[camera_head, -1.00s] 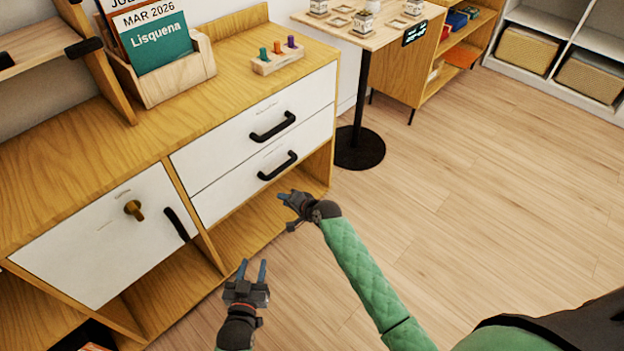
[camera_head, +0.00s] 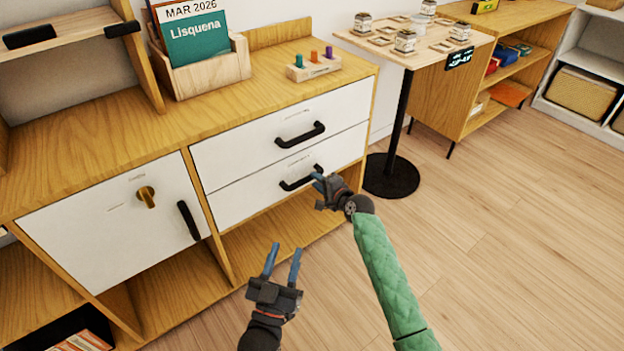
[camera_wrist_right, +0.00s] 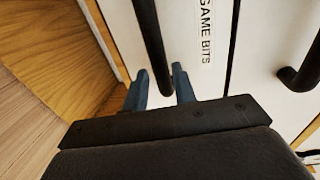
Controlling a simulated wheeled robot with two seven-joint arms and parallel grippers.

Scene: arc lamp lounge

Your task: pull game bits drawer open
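The game bits drawer (camera_head: 248,198) is the lower of two white drawers in the wooden cabinet and sits flush with the front. Its label, GAME BITS (camera_wrist_right: 206,30), reads in the right wrist view beside its black bar handle (camera_head: 291,184). My right gripper (camera_head: 317,183) is at the right end of this handle. In the right wrist view, the open fingers of my right gripper (camera_wrist_right: 160,85) have the handle (camera_wrist_right: 148,40) between them, with gaps showing. My left gripper (camera_head: 283,262) is open and empty, low in front of the cabinet.
The upper drawer (camera_head: 270,135) has a similar handle (camera_head: 300,134). A small table with a round black base (camera_head: 391,176) stands right of the cabinet. Floor at right is clear.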

